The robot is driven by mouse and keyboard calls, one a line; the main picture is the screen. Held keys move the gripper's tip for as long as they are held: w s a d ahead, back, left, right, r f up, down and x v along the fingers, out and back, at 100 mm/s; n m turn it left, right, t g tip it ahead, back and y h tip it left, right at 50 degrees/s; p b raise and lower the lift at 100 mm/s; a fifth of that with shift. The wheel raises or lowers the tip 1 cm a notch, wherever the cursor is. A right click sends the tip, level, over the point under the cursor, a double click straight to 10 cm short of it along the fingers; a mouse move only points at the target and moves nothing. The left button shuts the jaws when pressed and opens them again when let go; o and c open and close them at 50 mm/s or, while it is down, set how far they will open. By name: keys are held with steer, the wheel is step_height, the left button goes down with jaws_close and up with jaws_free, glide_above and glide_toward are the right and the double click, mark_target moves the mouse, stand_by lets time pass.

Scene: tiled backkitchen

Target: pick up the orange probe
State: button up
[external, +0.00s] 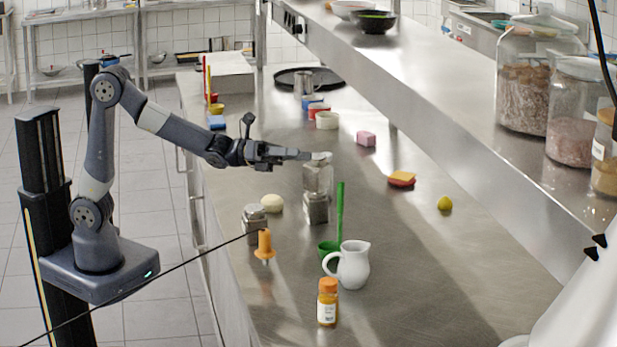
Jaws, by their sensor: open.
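The orange probe (265,243) stands about upright on the steel counter (400,275), toward the front left. It has a thick orange handle, and a thin dark cable (150,283) runs from near its top to the lower left. My gripper (322,156) is open and reaches out level above the counter, farther back and to the right of the probe. The fingertips are near the top of a clear glass jar (318,178); I cannot tell whether they touch it. Nothing is clearly held.
Metal-lidded shakers (255,224) and a pale round item (272,203) stand behind the probe. A green cup (328,252), white jug (354,268) and orange-capped bottle (327,303) are to its right. A steel shelf (440,90) overhangs the counter. The counter's front right is clear.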

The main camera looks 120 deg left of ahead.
steer(key=s+d+f+n+g+y+p, duration=0.2)
steer(key=s+d+n, duration=0.45)
steer(key=n, duration=1.05)
steer(key=s+d+f+n+g+y+p, duration=0.15)
steer(key=s+d+n+g, duration=0.45)
steer(key=n, duration=1)
steer(key=t, duration=0.1)
glide_toward(265, 246)
steer(key=shift+n+h, duration=0.4)
steer(key=shift+h, duration=0.05)
steer(key=shift+s+a+x, duration=0.15)
steer(key=shift+a+x, duration=0.15)
steer(key=shift+x, duration=1.35)
steer(key=shift+s+a+x, duration=0.15)
steer(key=shift+a+x, duration=0.1)
steer(key=shift+x, duration=1.4)
steer(key=shift+s+a+x, duration=0.15)
steer(key=shift+a+x, duration=0.15)
steer(key=shift+x, duration=1.35)
steer(key=shift+f, duration=0.15)
steer(key=shift+c, duration=0.2)
steer(key=c, duration=1)
